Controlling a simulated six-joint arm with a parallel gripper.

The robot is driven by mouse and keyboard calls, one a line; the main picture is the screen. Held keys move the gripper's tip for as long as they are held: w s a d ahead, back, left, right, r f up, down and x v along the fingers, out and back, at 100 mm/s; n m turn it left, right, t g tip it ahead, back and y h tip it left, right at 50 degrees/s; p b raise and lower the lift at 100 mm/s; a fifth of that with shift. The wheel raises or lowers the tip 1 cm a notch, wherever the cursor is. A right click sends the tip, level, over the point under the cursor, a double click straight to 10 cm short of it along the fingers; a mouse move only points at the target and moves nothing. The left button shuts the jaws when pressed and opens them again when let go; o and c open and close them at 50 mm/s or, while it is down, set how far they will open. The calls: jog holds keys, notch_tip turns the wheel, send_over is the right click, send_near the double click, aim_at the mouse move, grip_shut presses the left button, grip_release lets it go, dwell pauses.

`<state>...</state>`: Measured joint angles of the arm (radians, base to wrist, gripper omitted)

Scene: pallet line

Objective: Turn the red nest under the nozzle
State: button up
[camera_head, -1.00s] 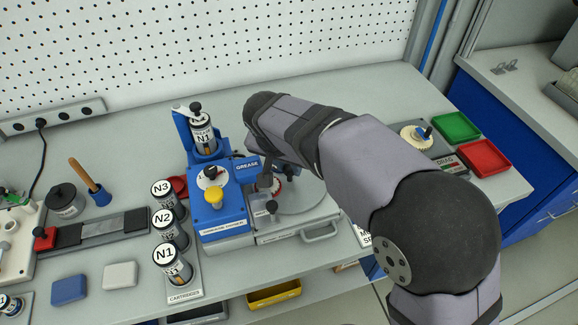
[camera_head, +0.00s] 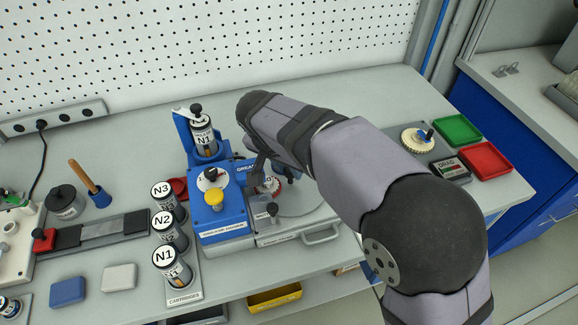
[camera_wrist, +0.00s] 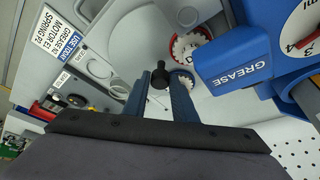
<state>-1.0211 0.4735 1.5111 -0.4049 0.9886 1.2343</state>
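The red nest (camera_wrist: 205,36) holds a white toothed part and sits on the grey turntable (camera_head: 300,199), close beside the blue block marked GREASE (camera_wrist: 235,68). It shows partly in the head view (camera_head: 270,186). My gripper (camera_wrist: 160,79) has its two blue fingers on either side of a black knob (camera_wrist: 160,75), which stands beside the nest. I cannot tell whether the fingers press on the knob. In the head view my arm hides most of the gripper. The nozzle tip is hidden in both views.
Cartridges N1 (camera_head: 172,266), N2 (camera_head: 170,230) and N3 (camera_head: 168,196) stand left of the blue grease station (camera_head: 222,205). Another N1 cartridge (camera_head: 203,136) sits in it. A green tray (camera_head: 457,129) and a red tray (camera_head: 486,160) lie at right.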

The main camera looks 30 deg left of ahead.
aim_at(286, 192)
jog(key=shift+o, duration=1.4)
jog(key=shift+r, duration=0.1)
jog(key=b+v, duration=0.1)
jog(key=v, duration=0.6)
jog(key=shift+s, duration=0.1)
jog(key=w+d+f+g+h+p, duration=0.1)
jog(key=w+d+f, duration=0.15)
jog(key=d, duration=0.95)
jog(key=w+d+f+g+p, duration=0.1)
jog(key=d+f+g+p, duration=0.15)
jog(key=d, duration=0.95)
jog(key=s+d+f, duration=0.3)
jog(key=s+d, duration=0.3)
jog(key=d, duration=0.1)
jog(key=s+d+f+y, duration=0.1)
jog(key=s+d+f, duration=0.2)
jog(key=s+d, duration=0.3)
jog(key=shift+d+f+g+p, duration=0.35)
jog(key=shift+d+g+p, duration=0.1)
jog(key=shift+d, duration=0.55)
